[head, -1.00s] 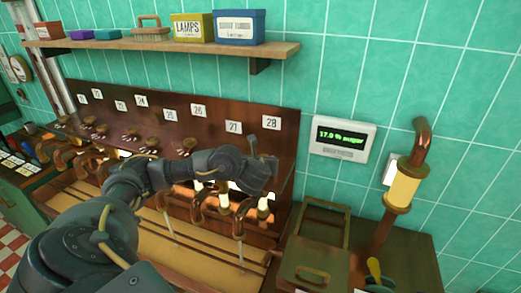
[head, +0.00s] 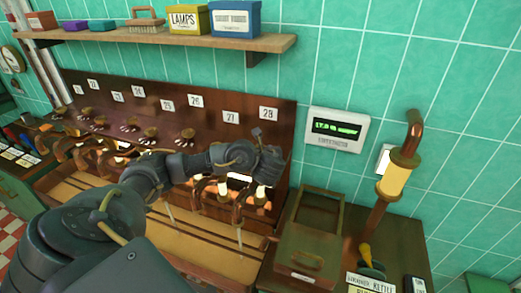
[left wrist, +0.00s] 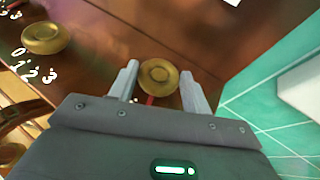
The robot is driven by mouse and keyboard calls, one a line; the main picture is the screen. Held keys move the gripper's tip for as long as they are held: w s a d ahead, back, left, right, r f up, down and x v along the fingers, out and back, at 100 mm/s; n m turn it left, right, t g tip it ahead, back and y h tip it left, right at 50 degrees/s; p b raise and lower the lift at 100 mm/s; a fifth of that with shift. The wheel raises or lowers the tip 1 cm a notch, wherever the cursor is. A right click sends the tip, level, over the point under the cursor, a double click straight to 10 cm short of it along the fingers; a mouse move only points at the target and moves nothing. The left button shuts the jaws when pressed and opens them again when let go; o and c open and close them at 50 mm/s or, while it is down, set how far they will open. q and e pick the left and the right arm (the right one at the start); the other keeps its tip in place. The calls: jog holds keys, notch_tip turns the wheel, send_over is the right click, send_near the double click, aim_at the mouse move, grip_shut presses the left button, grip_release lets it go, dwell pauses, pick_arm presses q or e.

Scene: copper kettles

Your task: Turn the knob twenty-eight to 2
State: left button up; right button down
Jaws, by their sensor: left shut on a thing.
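The label 28 (head: 268,114) is on the dark wooden panel at the right end of its row. My left gripper (head: 268,160) is just below that label in the head view and hides the knob there. In the left wrist view, the round brass knob twenty-eight (left wrist: 159,76) sits between the two pale fingers of my left gripper (left wrist: 161,84), which is shut on it. A little red shows just below the knob. Its numbers are hidden, so I cannot tell its setting. My right gripper is not in view.
A neighbouring brass knob (left wrist: 46,39) with white numbers is to the left. Copper pipes and lit fittings lie below the panel. A display box (head: 337,131) hangs on the green tiles to the right, its green text blurred. A shelf (head: 160,44) runs above.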

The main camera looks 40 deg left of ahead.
pick_arm(q)
jog(key=o, duration=1)
jog(key=shift+a, duration=0.1)
jog(key=shift+s+d+r, duration=0.2)
jog(key=shift+s+d, duration=0.1)
jog(key=shift+d, duration=0.15)
jog(key=v, duration=0.6)
jog(key=shift+s+d+p, duration=0.1)
jog(key=shift+s+p, duration=0.15)
jog(key=shift+p, duration=0.05)
jog(key=shift+s+d+r+p, duration=0.45)
jog(key=shift+r+p, duration=0.2)
jog(key=shift+r, duration=0.05)
jog(key=shift+s+d+r+p, duration=0.1)
jog(key=shift+s+d+p, duration=0.15)
jog(key=shift+d+p, duration=0.1)
jog(key=shift+s+d, duration=0.2)
jog(key=shift+s, duration=0.15)
